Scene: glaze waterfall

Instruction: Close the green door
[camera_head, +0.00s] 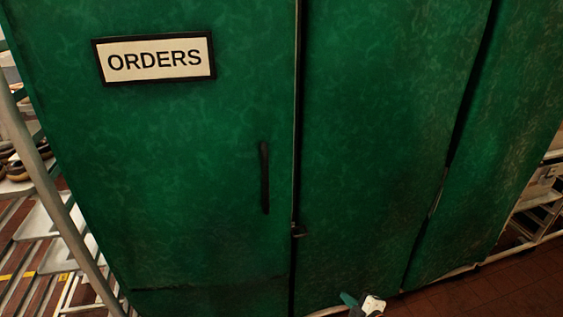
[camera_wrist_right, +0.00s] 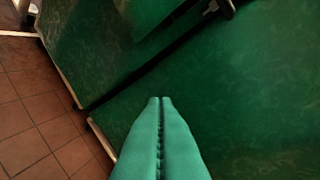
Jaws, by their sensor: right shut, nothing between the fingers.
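The green door (camera_head: 190,160) fills the left half of the head view. It has an "ORDERS" sign (camera_head: 155,59) and a dark vertical handle (camera_head: 264,177) near its right edge. A narrow dark gap runs down between the door and the green panel (camera_head: 370,130) to its right. My right gripper (camera_head: 364,303) shows at the bottom edge, low in front of the panels. In the right wrist view, its two teal fingers (camera_wrist_right: 160,99) are together and empty, pointing at a green surface (camera_wrist_right: 250,100). I cannot tell whether they touch it. My left gripper is not in view.
A grey slanted pole (camera_head: 50,190) and white shelving (camera_head: 45,215) stand at the left. A shelf rack (camera_head: 540,205) stands at the far right. Reddish floor tiles (camera_head: 500,290) are clear at lower right and also show in the right wrist view (camera_wrist_right: 40,125).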

